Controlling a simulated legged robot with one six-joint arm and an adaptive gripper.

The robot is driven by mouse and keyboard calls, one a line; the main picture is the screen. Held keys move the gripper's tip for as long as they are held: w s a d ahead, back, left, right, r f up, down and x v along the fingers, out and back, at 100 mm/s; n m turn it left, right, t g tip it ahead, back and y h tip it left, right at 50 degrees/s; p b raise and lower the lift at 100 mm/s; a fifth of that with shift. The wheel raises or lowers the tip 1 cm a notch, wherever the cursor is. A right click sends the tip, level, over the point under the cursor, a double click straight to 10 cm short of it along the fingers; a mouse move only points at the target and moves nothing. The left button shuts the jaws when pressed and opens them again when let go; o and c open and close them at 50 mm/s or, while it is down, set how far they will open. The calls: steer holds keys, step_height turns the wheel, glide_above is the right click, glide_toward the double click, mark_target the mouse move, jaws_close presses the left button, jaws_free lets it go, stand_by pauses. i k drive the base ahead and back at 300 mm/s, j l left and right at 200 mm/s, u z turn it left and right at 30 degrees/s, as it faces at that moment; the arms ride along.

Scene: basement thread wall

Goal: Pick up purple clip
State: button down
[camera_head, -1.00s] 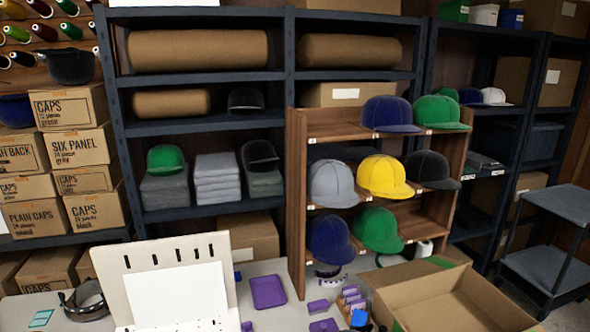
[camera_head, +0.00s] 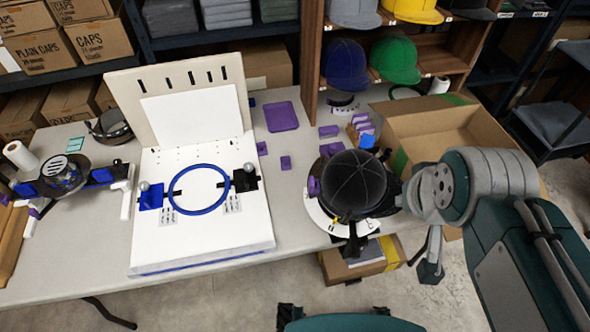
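Several small purple pieces lie on the table in the head view. One purple piece (camera_head: 314,187) sits at the left edge of a black cap (camera_head: 354,184) on a round white stand. Two small purple blocks, one (camera_head: 262,148) and another (camera_head: 286,162), lie beside the white board. A longer purple piece (camera_head: 328,131) lies farther back. I cannot tell which is the named clip. My arm reaches in from the right, its wrist close to the cap's right side. My gripper (camera_head: 392,193) is mostly hidden there, and its fingers are not clear.
A purple tray (camera_head: 281,117) lies at the back of the table. An open cardboard box (camera_head: 440,130) stands behind my arm. A white board with a blue hoop (camera_head: 199,189) fills the middle-left. A wooden shelf (camera_head: 310,60) with caps rises behind.

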mark_target(261, 148)
steer(key=j, duration=0.45)
steer(key=i+j+z, duration=0.1)
steer(key=j, duration=0.5)
steer(key=i+j, duration=0.1)
steer(key=j, duration=0.5)
steer(key=i+j+z, duration=0.1)
steer(key=i+j, duration=0.15)
steer(key=i, duration=0.05)
